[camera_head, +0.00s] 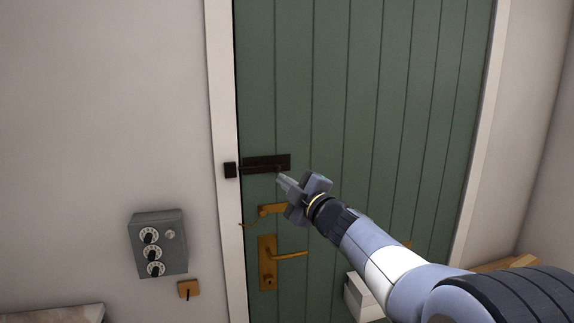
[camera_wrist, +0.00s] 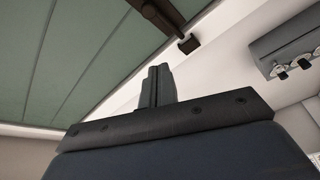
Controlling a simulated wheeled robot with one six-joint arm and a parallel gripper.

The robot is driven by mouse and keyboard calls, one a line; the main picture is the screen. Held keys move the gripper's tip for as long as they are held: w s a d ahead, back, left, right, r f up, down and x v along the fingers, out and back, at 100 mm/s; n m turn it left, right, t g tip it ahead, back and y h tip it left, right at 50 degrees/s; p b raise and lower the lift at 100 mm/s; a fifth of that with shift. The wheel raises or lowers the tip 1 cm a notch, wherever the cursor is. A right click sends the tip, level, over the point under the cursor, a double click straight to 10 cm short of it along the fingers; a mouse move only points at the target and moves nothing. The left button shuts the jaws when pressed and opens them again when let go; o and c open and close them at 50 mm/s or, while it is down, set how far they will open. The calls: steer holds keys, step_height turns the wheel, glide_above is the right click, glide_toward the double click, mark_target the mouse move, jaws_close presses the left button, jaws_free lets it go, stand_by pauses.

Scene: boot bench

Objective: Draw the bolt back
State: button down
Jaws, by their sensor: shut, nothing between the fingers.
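A dark brown bolt (camera_head: 265,164) is mounted flat on the green door (camera_head: 330,110), near its left edge. Its dark keeper (camera_head: 230,170) sits on the white frame to the left. The bolt's bar seems to reach across to the keeper. My gripper (camera_head: 281,178) is shut and empty, with its fingertips just below the right part of the bolt; whether they touch it I cannot tell. In the wrist view the shut fingers (camera_wrist: 157,84) point up, apart in the picture from the bolt (camera_wrist: 160,13) and the keeper (camera_wrist: 188,45). The bolt's knob is not clear to me.
Below the bolt are a brass latch (camera_head: 270,209) and a brass lever handle (camera_head: 290,255) on its plate. A grey box with dials (camera_head: 158,243) and a small wooden piece with a dark hook (camera_head: 189,289) are on the wall left. A white box (camera_head: 360,298) stands low right.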

mark_target(275, 166)
steer(key=shift+n+y, duration=0.4)
steer(key=shift+y, duration=0.1)
steer(key=w+a+p, duration=0.1)
steer(key=w, duration=0.2)
steer(key=w+a+p, duration=0.1)
steer(key=w+p, duration=0.1)
steer(key=w, duration=0.1)
steer(key=w+a+p, duration=0.1)
steer(key=w, duration=0.2)
steer(key=shift+w+a+r+p, duration=0.15)
steer(key=shift+w+a+p, duration=0.15)
steer(key=shift+w+a, duration=0.05)
steer(key=shift+d+f+g, duration=0.1)
steer(key=shift+f+g, duration=0.1)
steer(key=shift+g, duration=0.1)
steer(key=shift+w+d, duration=0.1)
steer(key=shift+w+d+f, duration=0.1)
steer(key=shift+d+f, duration=0.05)
steer(key=shift+d, duration=0.25)
steer(key=shift+w+d+f, duration=0.1)
steer(key=shift+d, duration=0.3)
